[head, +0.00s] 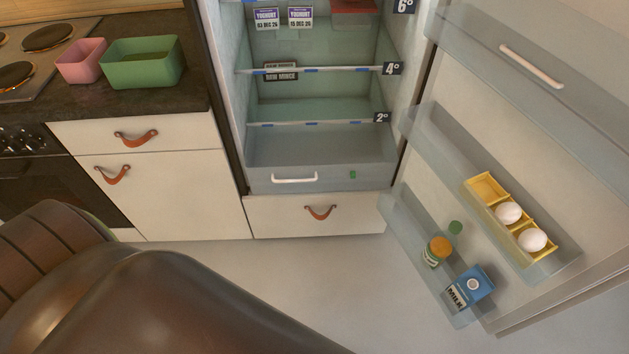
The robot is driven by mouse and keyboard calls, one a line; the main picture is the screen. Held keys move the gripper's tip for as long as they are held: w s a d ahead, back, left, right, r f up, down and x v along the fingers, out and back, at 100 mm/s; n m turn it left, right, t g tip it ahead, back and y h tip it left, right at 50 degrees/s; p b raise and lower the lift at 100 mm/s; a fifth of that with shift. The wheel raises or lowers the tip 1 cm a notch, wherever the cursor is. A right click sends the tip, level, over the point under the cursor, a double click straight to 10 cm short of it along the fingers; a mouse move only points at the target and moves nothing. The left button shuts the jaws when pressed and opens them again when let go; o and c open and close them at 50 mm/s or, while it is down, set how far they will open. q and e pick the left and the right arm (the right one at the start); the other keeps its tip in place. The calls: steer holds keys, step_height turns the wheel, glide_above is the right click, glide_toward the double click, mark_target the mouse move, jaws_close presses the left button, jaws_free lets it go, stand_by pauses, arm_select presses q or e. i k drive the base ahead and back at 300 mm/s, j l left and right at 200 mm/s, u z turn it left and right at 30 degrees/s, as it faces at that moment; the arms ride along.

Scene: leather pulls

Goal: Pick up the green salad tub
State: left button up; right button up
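The green tub (146,74) stands upright on the dark countertop at the upper left of the head view. It is open at the top, rectangular, and looks empty from here. A smaller pink tub (82,63) stands just to its left, close beside it. Neither of my grippers is in view. A brown, rounded part of my own arm fills the lower left and hides the floor and part of the oven there. Nothing holds the green tub.
A stove with hot plates (47,37) lies left of the tubs. The fridge stands open, its door (590,80) swung right, holding eggs (508,212), a jar (437,250) and a milk carton (473,287). Fridge shelves (320,123) carry temperature labels. The floor (320,285) in front is clear.

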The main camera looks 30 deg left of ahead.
mark_target(159, 61)
steer(key=u, duration=1.85)
steer(key=j+z, duration=0.15)
steer(key=z, duration=1.15)
steer(key=j+z, duration=0.3)
steer(key=j, duration=0.15)
steer(key=j+z, duration=0.35)
steer(key=k+j+z, duration=0.3)
steer(key=j, duration=0.2)
steer(key=j+z, duration=0.35)
steer(key=k+j+z, duration=0.3)
steer(key=j, duration=0.15)
